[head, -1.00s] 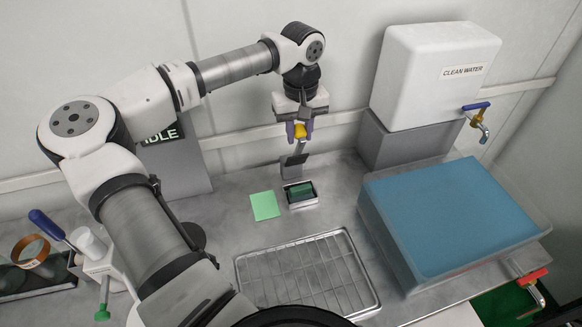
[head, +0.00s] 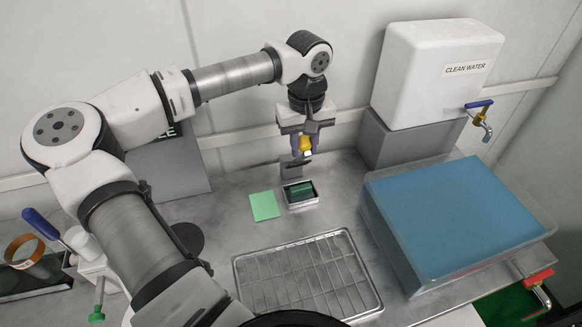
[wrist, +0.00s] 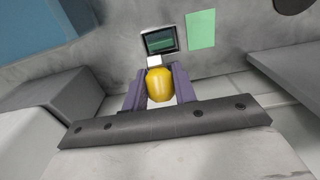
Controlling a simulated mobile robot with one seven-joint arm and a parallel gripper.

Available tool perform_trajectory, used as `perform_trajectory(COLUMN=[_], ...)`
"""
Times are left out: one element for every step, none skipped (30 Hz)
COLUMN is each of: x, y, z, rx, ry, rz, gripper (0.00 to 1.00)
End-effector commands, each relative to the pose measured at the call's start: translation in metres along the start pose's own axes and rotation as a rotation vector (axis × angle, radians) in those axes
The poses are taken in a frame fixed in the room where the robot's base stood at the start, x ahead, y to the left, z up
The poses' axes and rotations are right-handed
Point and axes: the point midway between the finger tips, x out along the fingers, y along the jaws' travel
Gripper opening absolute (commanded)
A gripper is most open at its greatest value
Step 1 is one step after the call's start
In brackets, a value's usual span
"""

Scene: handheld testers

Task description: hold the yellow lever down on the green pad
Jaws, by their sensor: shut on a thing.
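My gripper (head: 304,147) is shut on the yellow lever's rounded end (head: 306,145), with purple fingers on either side. A white block shows at the yellow end's lower side. The wrist view also shows the yellow end (wrist: 159,85) between the fingers. A dark green pad (head: 299,192) lies in a small metal-rimmed tray below and nearer the camera. The yellow end is above this pad and apart from it. A grey upright plate (head: 291,168) stands behind the tray. The lever's lower part and any joint to the plate are hidden.
A flat light green square (head: 264,206) lies left of the tray. A wire rack (head: 307,277) is in front. A blue-filled basin (head: 450,220) and a white clean-water tank (head: 435,75) stand at the right. The wall is close behind my gripper.

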Motion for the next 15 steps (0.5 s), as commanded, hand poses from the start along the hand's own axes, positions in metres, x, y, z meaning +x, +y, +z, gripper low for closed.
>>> perform_trajectory(x=[-0.0009, -0.0011, -0.0012, -0.0013, -0.0013, -0.0013, -0.0012, -0.0010, -0.0004, 0.0002, 0.0011, 0.0023, 0.0034, 0.0046, 0.0063], y=[0.0005, 0.0005, 0.0005, 0.0005, 0.0006, 0.0006, 0.0006, 0.0006, 0.0007, 0.0007, 0.0006, 0.0006, 0.0006, 0.0006, 0.0007], z=[0.0020, 0.0019, 0.0019, 0.0018, 0.0018, 0.0018, 0.0019, 0.0021, 0.0027, 0.0033, 0.0042, 0.0057, 0.0071, 0.0087, 0.0113], rx=[0.002, 0.002, 0.002, 0.002, 0.002, 0.002, 0.002, 0.003, 0.003, 0.003, 0.003, 0.003, 0.003, 0.003, 0.003], ry=[-0.004, -0.004, -0.004, -0.004, -0.004, -0.004, -0.004, -0.003, -0.003, -0.003, -0.003, -0.003, -0.003, -0.003, -0.003], rz=[0.000, 0.000, 0.000, 0.000, 0.000, 0.000, 0.000, 0.000, 0.000, 0.000, 0.001, 0.001, 0.001, 0.001, 0.000], gripper=[0.04, 0.04, 0.04, 0.04, 0.04, 0.04, 0.04, 0.04, 0.04, 0.04, 0.04, 0.05, 0.04, 0.04, 0.04])
